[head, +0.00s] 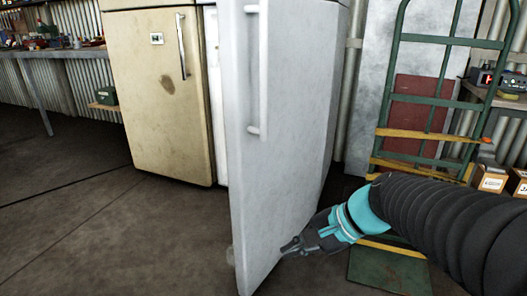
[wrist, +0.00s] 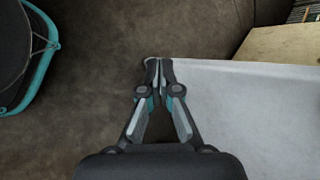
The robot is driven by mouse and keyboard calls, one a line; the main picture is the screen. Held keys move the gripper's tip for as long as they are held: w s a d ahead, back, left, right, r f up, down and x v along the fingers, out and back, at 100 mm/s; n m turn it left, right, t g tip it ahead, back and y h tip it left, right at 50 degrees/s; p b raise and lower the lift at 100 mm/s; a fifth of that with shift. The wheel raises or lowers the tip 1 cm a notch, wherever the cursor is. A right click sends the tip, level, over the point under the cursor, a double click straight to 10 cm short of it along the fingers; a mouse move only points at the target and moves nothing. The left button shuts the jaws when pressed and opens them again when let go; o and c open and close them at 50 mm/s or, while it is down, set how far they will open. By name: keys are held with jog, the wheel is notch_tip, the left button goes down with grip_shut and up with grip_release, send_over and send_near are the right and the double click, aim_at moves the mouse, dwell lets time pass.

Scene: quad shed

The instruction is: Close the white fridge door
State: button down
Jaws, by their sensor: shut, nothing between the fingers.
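The white fridge door (head: 287,120) stands open in the head view, swung out toward me, with a long white handle (head: 263,70) near its left edge. A narrow strip of the white fridge (head: 217,100) shows behind it; the rest of the fridge is hidden. My gripper (head: 285,249) is shut and empty, low at the door's right-hand face near its bottom free edge. In the wrist view the shut fingertips (wrist: 158,64) overlap the corner of the white door (wrist: 250,110). I cannot tell whether they touch it.
A cream fridge (head: 150,100), shut and stained, stands left of the white one. A green hand truck (head: 388,110) leans at the right, near shelves with small boxes (head: 490,178). A workbench (head: 60,52) is at the far left. The floor (head: 100,235) at front left is clear.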

jog(key=w+a+r+m+t+y, duration=0.1)
jog(key=w+r+m+t+y, duration=0.2)
jog(key=w+m, duration=0.55)
jog(key=m+t+y+p, duration=0.1)
jog(key=m+t+y, duration=0.3)
jog(key=m, duration=0.2)
send_near(253, 153)
jog(key=p+x, duration=0.1)
jog(key=x, duration=0.5)
jog(key=shift+a, duration=0.4)
jog(key=shift+w+a, duration=0.2)
jog(key=shift+w+a, duration=0.1)
